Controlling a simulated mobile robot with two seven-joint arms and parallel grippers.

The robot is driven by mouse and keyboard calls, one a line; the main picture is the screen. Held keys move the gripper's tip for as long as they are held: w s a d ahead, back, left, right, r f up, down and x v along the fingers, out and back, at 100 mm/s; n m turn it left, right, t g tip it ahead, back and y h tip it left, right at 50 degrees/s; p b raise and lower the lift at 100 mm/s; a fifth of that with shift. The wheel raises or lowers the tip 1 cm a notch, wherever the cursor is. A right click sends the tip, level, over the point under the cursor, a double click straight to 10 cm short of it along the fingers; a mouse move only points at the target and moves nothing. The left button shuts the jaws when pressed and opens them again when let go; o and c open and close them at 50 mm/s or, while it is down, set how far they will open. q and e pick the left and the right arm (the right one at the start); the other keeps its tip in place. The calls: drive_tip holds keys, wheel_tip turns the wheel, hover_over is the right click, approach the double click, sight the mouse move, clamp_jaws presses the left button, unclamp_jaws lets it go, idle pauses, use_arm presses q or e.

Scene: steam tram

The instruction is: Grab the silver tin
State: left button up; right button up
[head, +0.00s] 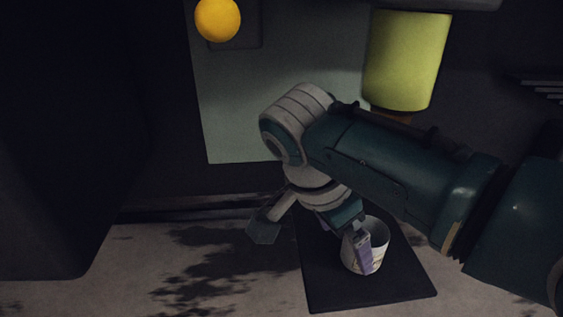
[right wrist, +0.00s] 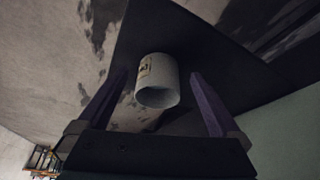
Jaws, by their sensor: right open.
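The silver tin (head: 378,236) is a pale, open-topped cylinder with dark printing on its side, standing on a dark square mat (head: 335,288). In the right wrist view the tin (right wrist: 158,80) shows its open mouth towards the camera, between the two purple fingers. My right gripper (head: 352,238) is open. One purple finger overlaps the front of the tin in the head view; the other is mostly hidden by the wrist. I cannot tell whether either finger touches it. My left gripper is not in view.
A yellow-green cylinder (head: 408,60) hangs above, behind my right arm. A dark block (head: 60,150) stands at left. The stained floor (head: 180,275) left of the mat is clear.

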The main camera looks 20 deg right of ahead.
sight(379, 232)
drive_tip(key=d, duration=0.1)
drive_tip(key=d+b, duration=0.1)
drive_tip(key=d, duration=0.2)
drive_tip(key=shift+w+d+f, duration=0.1)
drive_tip(key=shift+w+f, duration=0.1)
drive_tip(key=shift+w, duration=0.1)
drive_tip(key=shift+b+x, duration=0.85)
drive_tip(key=shift+x, duration=0.05)
drive_tip(key=shift+d+f, duration=0.1)
drive_tip(key=shift+f, duration=0.3)
drive_tip(key=shift+r, duration=0.1)
drive_tip(key=c, duration=1.4)
